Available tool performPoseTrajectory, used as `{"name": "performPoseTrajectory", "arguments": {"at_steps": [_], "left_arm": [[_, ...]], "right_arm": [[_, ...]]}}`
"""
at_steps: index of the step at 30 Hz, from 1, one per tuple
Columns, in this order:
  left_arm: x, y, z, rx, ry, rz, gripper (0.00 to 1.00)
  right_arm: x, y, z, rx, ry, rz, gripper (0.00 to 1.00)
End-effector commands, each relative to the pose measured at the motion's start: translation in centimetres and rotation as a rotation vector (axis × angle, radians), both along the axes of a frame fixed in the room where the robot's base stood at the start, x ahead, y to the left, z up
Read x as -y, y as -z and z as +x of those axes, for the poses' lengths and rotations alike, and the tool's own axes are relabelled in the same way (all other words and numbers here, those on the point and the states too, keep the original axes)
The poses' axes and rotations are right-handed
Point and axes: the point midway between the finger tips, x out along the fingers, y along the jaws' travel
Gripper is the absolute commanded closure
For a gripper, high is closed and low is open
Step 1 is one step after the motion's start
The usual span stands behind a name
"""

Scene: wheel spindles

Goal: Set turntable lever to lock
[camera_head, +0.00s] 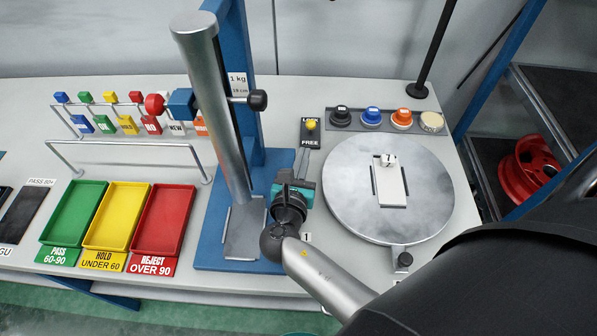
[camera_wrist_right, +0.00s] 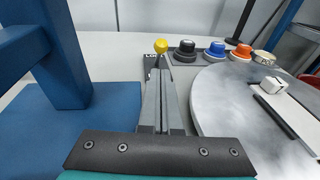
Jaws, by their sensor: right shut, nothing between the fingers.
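The turntable lever has a yellow knob (camera_head: 310,124) on a dark plate (camera_head: 311,135) marked LOCK at the far end and FREE at the near end. In the head view the knob partly covers the word LOCK; I cannot tell exactly how the lever is set. The knob shows in the right wrist view (camera_wrist_right: 161,46) just beyond my fingertips. My right gripper (camera_head: 303,152) is shut and empty, pointing at the plate from the near side. The round grey turntable (camera_head: 350,215) lies to its right, carrying a white block marked 1 (camera_head: 387,160). My left gripper is not in view.
A blue stand (camera_head: 240,90) with a slanted metal column (camera_head: 215,110) rises close left of my right gripper. Black, blue, orange and cream knobs (camera_head: 372,116) line a strip behind the turntable. Green, yellow and red trays (camera_head: 163,222) stand at left.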

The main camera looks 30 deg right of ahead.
Motion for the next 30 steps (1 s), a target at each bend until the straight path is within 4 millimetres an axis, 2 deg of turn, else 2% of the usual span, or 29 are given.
{"name": "performPoseTrajectory", "arguments": {"at_steps": [4,10,24,30], "left_arm": [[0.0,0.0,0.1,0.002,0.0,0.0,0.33],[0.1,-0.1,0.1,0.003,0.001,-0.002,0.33],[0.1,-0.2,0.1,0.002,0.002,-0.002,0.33],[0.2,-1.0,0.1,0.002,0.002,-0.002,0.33]], "right_arm": [[1.8,-0.1,2.2,0.002,0.0,-0.002,1.0],[3.2,-0.4,3.8,-0.001,-0.001,-0.001,1.0],[3.4,-0.4,4.1,-0.002,-0.002,0.001,1.0],[3.5,-0.8,4.2,-0.015,-0.002,0.008,1.0]]}}
